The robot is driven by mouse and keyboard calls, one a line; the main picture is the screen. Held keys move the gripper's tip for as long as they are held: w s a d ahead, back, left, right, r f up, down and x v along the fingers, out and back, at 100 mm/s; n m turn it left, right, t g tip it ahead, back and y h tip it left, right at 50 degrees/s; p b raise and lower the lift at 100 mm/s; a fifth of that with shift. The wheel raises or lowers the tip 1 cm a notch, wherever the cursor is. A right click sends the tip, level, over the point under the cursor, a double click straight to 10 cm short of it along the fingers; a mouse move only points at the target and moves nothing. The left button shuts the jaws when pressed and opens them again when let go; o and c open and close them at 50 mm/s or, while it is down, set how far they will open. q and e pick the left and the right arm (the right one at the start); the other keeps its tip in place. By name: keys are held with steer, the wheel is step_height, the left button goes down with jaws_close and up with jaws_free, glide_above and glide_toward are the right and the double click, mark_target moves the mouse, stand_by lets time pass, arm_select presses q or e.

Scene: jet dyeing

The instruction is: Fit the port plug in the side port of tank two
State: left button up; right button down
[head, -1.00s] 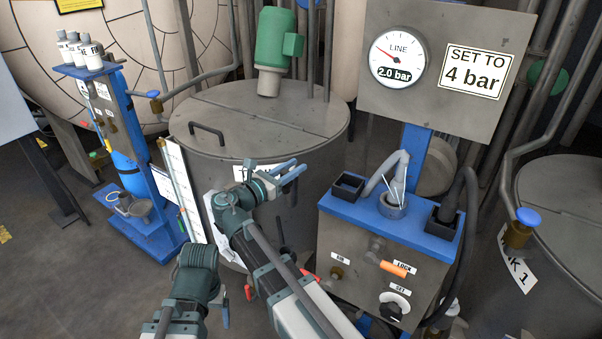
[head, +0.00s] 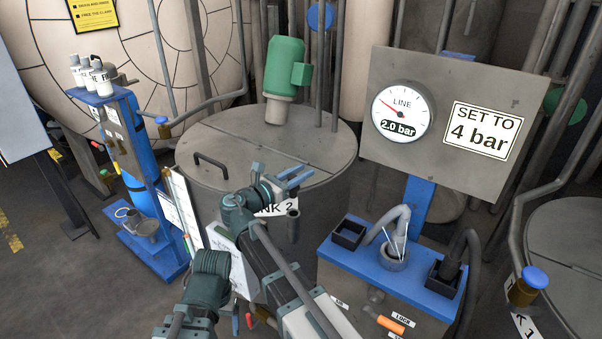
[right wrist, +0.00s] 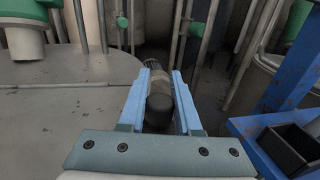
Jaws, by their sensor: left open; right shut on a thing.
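My right gripper (head: 293,178) is in front of tank two (head: 262,135), over its "TANK 2" label. It is shut on the port plug (right wrist: 160,105), a dark, rounded-ended piece between the blue fingers in the right wrist view. In the head view a short dark cylinder (head: 293,228) shows just below these fingers; I cannot tell if it is the plug or part of the tank. The side port is not clearly visible. My left gripper (head: 237,320) is low at the left, pointing down, open and mostly hidden by my arms.
A control stand (head: 390,265) with a blue top and small black bins stands right of tank two. Its gauge panel (head: 455,120) rises behind. A blue stand (head: 130,160) with white bottles is at the left. Pipes (head: 250,50) rise behind the tank.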

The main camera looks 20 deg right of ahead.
arm_select(q)
steer(key=shift+f+b, duration=2.5)
steer(key=shift+f, duration=0.2)
arm_select(e)
steer(key=shift+f, duration=2.7)
arm_select(q)
steer(key=shift+f+b, duration=2.05)
arm_select(e)
steer(key=shift+f, duration=2)
steer(key=c, duration=0.5)
jaws_free()
